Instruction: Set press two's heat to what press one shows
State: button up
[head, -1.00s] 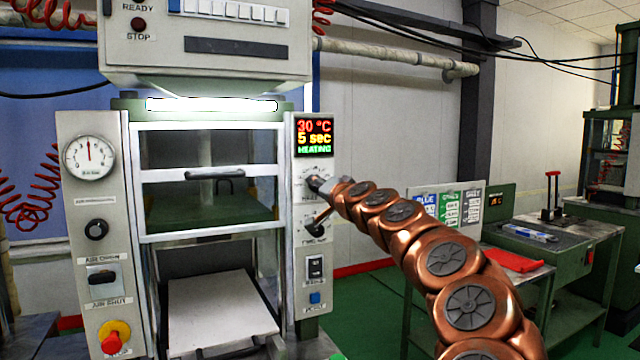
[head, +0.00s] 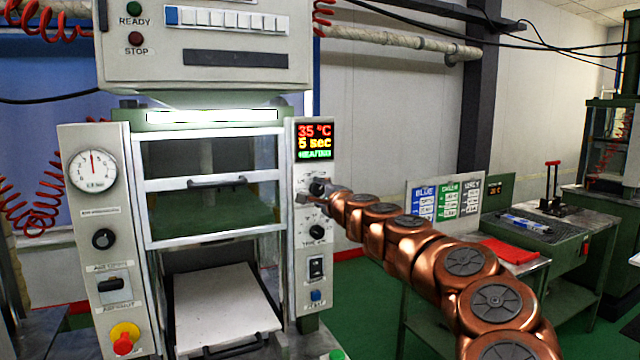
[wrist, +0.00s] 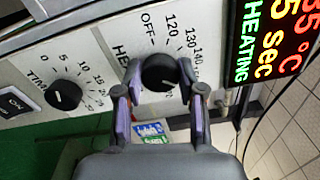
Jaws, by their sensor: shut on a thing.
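The heat knob (wrist: 160,72) is a black dial on the press's right panel, with a scale showing OFF, 120, 130 and 140. My gripper (wrist: 160,68) is shut on this knob, one finger on each side. In the head view, my gripper (head: 311,195) reaches the panel from the right, at the knob (head: 318,185). The display (head: 315,140) above reads 35 °C in red, 5 sec in yellow and HEATING in green. It is partly cut off in the wrist view (wrist: 270,45). No label tells which press this is.
The time knob (head: 317,232) sits just below, with a switch (head: 316,267) and blue button (head: 316,295) under it. A red emergency button (head: 123,342) is on the left panel. A green bench (head: 570,250) and another press (head: 608,150) stand at right.

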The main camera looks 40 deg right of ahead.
aim_at(319, 189)
jog(key=shift+m+p, duration=1.25)
jog(key=shift+m, duration=0.75)
jog(key=o, duration=1.1)
jog(key=shift+o, duration=0.2)
jog(key=shift+v, duration=1.65)
jog(key=v, duration=0.8)
jog(key=shift+s+a, duration=0.2)
jog(key=shift+s, duration=0.15)
